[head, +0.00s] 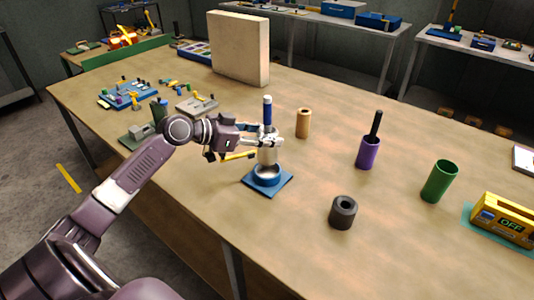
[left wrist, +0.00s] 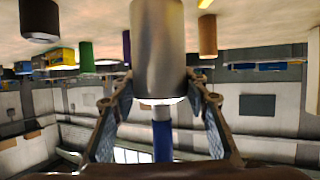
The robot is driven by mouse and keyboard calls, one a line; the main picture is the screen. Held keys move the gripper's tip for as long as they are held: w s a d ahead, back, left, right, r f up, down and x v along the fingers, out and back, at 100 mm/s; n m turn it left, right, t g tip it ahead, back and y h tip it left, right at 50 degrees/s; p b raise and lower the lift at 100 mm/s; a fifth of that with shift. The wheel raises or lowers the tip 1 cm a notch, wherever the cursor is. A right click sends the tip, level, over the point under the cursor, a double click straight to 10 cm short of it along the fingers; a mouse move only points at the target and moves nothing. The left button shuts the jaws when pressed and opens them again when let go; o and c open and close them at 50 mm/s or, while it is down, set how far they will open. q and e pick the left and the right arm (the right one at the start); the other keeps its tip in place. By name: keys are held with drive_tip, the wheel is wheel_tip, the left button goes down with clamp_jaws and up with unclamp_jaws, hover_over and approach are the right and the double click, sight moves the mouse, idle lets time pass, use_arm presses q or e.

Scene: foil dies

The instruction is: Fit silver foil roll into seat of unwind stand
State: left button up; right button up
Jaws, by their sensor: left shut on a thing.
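The silver foil roll (head: 267,155) stands upright in my left gripper (head: 269,142), with a blue core or handle (head: 267,108) sticking up above the fingers. In the left wrist view the silver roll (left wrist: 157,45) and its blue shaft (left wrist: 162,135) lie between the two fingers of the left gripper (left wrist: 158,102). The unwind stand (head: 267,185) is a blue square base with a round, light-rimmed blue seat (head: 267,178). The roll is directly over the seat in the head view; I cannot tell whether its lower end touches it. My right gripper is out of view.
A tan roll (head: 303,123), a purple cup (head: 367,153) with a black rod, a black roll (head: 343,213), a green cup (head: 440,181) and a yellow device (head: 505,219) reading OFF stand to the right. A beige block (head: 240,48) stands behind. Small parts lie left.

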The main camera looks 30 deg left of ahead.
sight(258, 155)
use_arm(q)
wheel_tip(258, 155, down, 7)
drive_tip(key=shift+r, duration=0.1)
idle(0.3)
drive_tip(key=o, duration=1.3)
drive_tip(key=shift+f, duration=0.2)
drive_tip(key=shift+r+p, duration=0.2)
drive_tip(key=shift+p, duration=0.15)
drive_tip(key=shift+s+a, duration=0.2)
drive_tip(key=shift+s, duration=0.15)
drive_tip(key=b+v, duration=0.2)
drive_tip(key=v, duration=0.9)
drive_tip(key=shift+b, duration=0.3)
